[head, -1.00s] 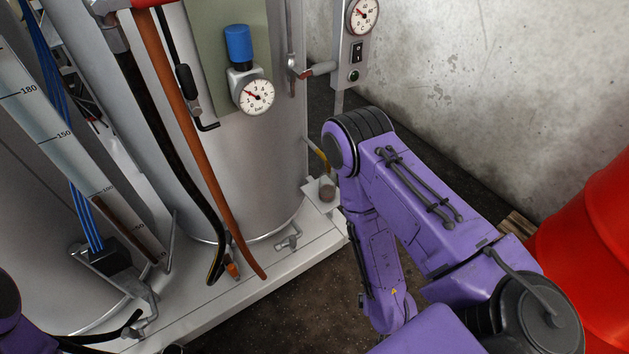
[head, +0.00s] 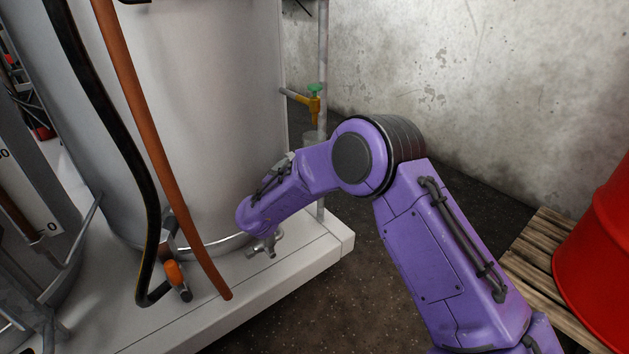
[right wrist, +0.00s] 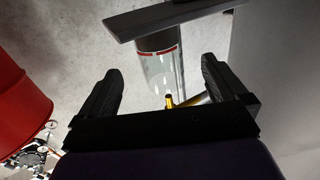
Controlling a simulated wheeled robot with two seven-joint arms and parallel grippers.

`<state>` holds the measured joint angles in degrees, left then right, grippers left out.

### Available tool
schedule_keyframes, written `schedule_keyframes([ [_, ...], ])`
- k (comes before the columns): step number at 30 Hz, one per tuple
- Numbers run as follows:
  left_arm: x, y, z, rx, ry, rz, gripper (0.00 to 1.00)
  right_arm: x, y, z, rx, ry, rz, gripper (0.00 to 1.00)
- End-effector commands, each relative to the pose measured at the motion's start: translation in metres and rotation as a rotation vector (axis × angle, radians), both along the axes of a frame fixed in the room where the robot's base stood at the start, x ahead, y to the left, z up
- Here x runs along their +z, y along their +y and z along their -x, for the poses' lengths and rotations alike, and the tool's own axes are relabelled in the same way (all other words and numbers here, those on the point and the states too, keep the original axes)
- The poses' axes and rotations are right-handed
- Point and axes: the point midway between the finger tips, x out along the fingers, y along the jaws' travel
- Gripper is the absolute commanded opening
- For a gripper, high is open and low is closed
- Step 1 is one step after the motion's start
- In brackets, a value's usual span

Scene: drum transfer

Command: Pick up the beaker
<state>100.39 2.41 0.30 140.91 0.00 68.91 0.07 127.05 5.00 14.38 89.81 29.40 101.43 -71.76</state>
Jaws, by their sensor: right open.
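The beaker (right wrist: 161,72) is a clear glass cylinder with red marks and a dark part beside a grey ledge (right wrist: 172,18) in the right wrist view. My right gripper (right wrist: 160,66) is open, one finger on each side of the beaker in the picture. I see gaps at both sides; I cannot tell how deep the beaker is between the fingers. In the head view only a bit of the glass (head: 311,139) shows under a yellow tap with a green handle (head: 314,100). My right arm hides the rest. My left gripper is not in view.
A large steel tank (head: 215,120) on a pale plinth (head: 310,262) fills the left. Black and orange hoses (head: 165,160) hang before it. A red drum (head: 598,240) on a wooden pallet (head: 530,255) stands right. A concrete wall (head: 480,80) is behind. Dark floor lies between.

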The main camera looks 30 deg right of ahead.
Motion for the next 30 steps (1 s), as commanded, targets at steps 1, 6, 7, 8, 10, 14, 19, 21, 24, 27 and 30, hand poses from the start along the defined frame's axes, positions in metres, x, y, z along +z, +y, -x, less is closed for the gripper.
schedule_keyframes([
  [1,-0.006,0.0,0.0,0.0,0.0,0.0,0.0,-0.002,-0.006,-0.003,-0.008,-0.004,-0.001,0.99],
  [6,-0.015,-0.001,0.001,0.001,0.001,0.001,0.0,-0.001,-0.034,-0.019,-0.01,-0.003,-0.002,0.99],
  [7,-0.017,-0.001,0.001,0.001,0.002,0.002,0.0,0.0,-0.037,-0.021,-0.008,-0.003,-0.002,0.99],
  [8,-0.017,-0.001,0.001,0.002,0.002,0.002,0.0,0.0,-0.04,-0.024,-0.007,-0.002,0.0,0.99],
  [10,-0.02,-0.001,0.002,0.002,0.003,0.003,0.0,0.0,-0.046,-0.027,-0.007,-0.002,0.0,0.99],
  [14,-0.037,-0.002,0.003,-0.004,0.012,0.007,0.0,-0.004,-0.066,-0.037,-0.009,-0.004,-0.001,0.99],
  [19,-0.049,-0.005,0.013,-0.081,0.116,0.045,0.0,0.0,-0.087,-0.051,-0.006,-0.001,0.0,0.99],
  [21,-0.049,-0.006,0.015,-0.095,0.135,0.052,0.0,0.002,-0.09,-0.053,-0.004,0.0,0.001,0.99],
  [24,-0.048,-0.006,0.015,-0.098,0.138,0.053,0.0,0.003,-0.09,-0.053,-0.003,0.001,0.002,0.99],
  [27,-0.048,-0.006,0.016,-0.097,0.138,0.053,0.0,0.003,-0.09,-0.053,-0.003,0.0,0.001,0.96],
  [30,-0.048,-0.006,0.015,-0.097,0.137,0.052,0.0,0.003,-0.09,-0.053,-0.003,0.0,0.001,0.63],
])
